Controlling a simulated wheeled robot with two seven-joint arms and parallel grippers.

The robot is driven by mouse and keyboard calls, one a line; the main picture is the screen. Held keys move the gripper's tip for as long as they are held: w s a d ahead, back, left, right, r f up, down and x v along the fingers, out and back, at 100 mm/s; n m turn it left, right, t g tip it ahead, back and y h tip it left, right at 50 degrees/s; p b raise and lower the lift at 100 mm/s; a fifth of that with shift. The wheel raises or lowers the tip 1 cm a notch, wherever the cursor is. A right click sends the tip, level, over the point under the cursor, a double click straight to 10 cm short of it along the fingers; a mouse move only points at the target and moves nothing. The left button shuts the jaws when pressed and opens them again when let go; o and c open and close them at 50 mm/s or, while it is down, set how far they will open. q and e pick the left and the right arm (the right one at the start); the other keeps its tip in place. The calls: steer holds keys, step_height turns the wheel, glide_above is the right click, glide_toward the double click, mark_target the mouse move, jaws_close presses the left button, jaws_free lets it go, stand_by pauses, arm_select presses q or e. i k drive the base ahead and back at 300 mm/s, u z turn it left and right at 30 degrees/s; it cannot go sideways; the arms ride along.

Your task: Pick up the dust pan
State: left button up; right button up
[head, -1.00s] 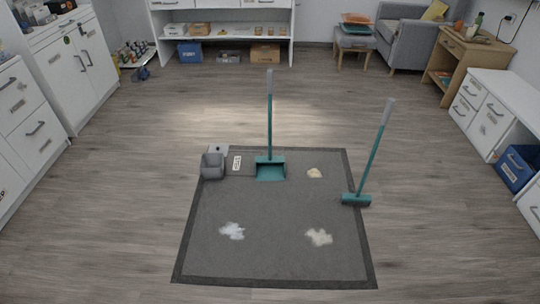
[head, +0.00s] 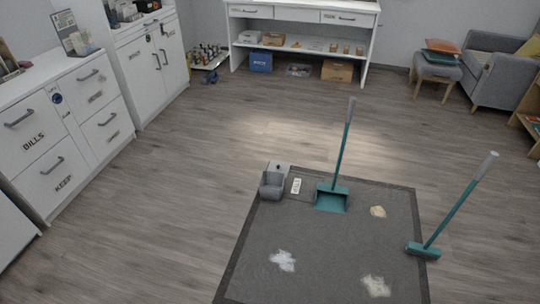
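The teal dust pan (head: 332,199) stands near the back edge of the grey mat in the head view. Its long handle rises from the pan, leans slightly right and ends in a grey grip. A teal broom (head: 424,249) with a long grey-tipped handle stands at the mat's right edge, tilted to the right. Neither of my grippers shows in the head view.
The dark-bordered mat (head: 324,250) bears white and cream spills and, at its back left corner, a grey bin (head: 272,185). White cabinets (head: 75,130) line the left and a white shelf desk (head: 300,30) the back. Open wood floor surrounds the mat.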

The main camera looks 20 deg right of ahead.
mark_target(333, 198)
steer(key=u, duration=0.3)
steer(key=i, duration=1.75)
steer(key=z, duration=1.3)
steer(key=i, duration=0.95)
steer(key=z, duration=0.7)
steer(key=i, duration=0.45)
steer(key=z, duration=0.05)
